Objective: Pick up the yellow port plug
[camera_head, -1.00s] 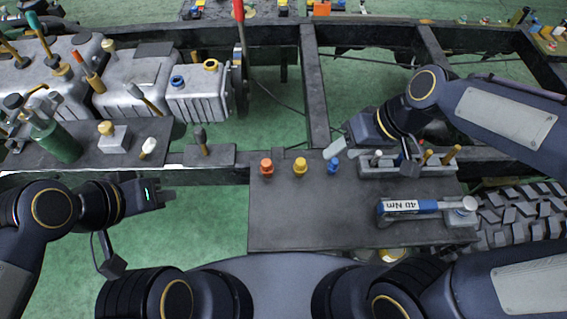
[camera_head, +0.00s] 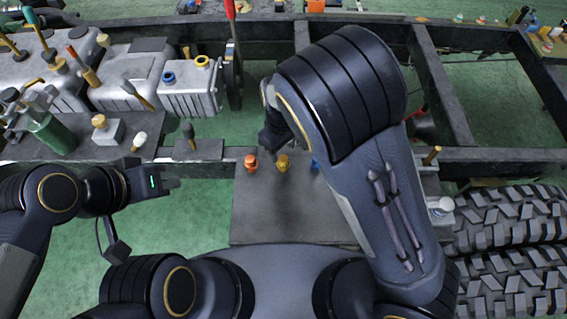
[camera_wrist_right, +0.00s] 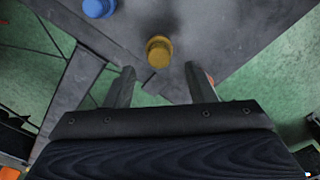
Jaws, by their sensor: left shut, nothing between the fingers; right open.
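The yellow port plug (camera_head: 282,163) stands upright on the dark grey plate (camera_head: 270,215) in the head view, between the orange plug (camera_head: 250,162) and the blue plug (camera_head: 315,165). In the right wrist view the yellow plug (camera_wrist_right: 159,50) lies just beyond and between the open fingertips of my right gripper (camera_wrist_right: 157,72), apart from both. The blue plug (camera_wrist_right: 98,7) is at the upper left there; the orange one is mostly hidden behind the right finger. In the head view my right gripper (camera_head: 270,148) is largely hidden by its own wrist. My left gripper (camera_head: 168,183) is shut and empty, left of the plate.
My right arm covers much of the plate's right side, including most of the torque wrench area. Tyres (camera_head: 510,225) lie at the right. The plate's front left part is bare.

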